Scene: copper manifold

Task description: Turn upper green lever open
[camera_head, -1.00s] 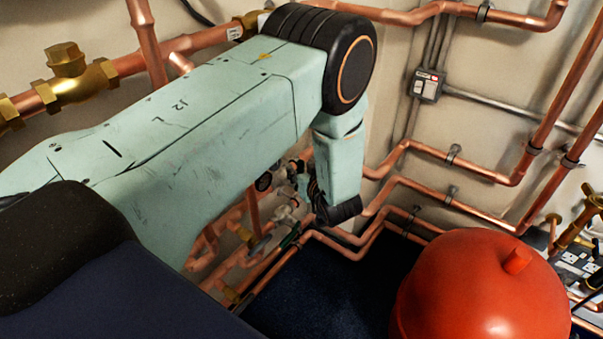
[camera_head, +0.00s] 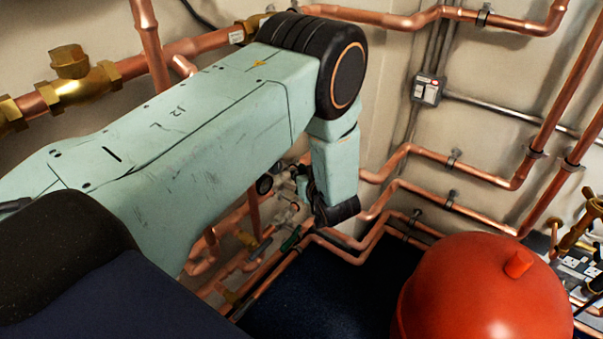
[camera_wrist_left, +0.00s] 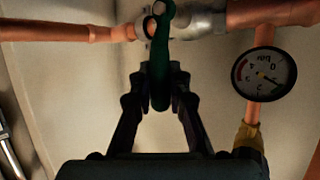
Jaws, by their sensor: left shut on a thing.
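In the left wrist view a dark green lever (camera_wrist_left: 160,55) hangs down from a grey metal valve (camera_wrist_left: 200,22) on a horizontal copper pipe. The lever stands roughly across the pipe in this picture. My left gripper (camera_wrist_left: 158,92) is shut on the lever's lower part, one finger on each side. In the head view my left gripper (camera_head: 303,184) is small and partly hidden by my wrist, and the held lever cannot be made out. Another green lever (camera_head: 291,239) shows on the lower pipes. My right gripper is not in view.
A pressure gauge (camera_wrist_left: 264,74) hangs close to the right of the lever. A brass fitting (camera_wrist_left: 248,138) sits below it. In the head view a red tank (camera_head: 485,295) stands at lower right, and copper pipes (camera_head: 490,175) run along the wall.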

